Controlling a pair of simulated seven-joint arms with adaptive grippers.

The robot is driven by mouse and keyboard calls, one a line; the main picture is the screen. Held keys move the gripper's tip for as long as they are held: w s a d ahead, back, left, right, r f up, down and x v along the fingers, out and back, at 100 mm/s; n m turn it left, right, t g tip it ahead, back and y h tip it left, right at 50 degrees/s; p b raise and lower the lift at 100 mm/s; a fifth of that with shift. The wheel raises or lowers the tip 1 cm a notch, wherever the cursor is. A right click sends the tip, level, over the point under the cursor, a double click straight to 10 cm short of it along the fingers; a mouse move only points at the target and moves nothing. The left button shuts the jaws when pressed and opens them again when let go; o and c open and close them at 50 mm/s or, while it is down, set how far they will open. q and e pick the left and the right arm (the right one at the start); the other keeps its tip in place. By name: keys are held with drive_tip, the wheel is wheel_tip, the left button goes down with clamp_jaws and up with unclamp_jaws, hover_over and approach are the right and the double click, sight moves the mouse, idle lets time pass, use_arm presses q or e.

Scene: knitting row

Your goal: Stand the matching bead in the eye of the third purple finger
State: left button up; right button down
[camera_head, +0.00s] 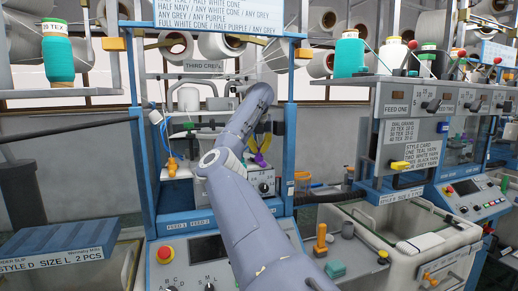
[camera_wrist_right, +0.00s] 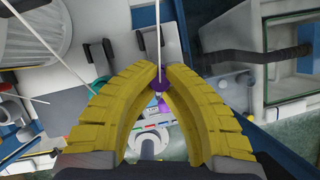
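My right gripper (camera_wrist_right: 160,76) has yellow fingers drawn together around a small purple bead (camera_wrist_right: 159,85) in the right wrist view. A thin white line runs up from the bead. Just below the bead, a second purple piece (camera_wrist_right: 163,104) shows between the fingers; I cannot tell whether it is a purple finger. In the head view the right gripper (camera_head: 258,150) is small, in front of the machine under the THIRD CREW sign (camera_head: 203,66), with a purple piece (camera_head: 260,160) at its tips. The eye of the third purple finger cannot be made out. My left gripper is not in view.
A grey control box (camera_head: 266,186) stands close behind the gripper. Blue uprights (camera_head: 290,120) frame this station. A cream bin (camera_head: 350,228) is at the right. Yarn cones (camera_head: 349,55) stand on the upper shelf.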

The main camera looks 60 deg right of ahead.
drive_tip(key=shift+f, duration=0.55)
idle(0.4)
drive_tip(key=c, duration=1.5)
unclamp_jaws()
drive_tip(key=shift+r, duration=0.1)
drive_tip(key=v, duration=1.2)
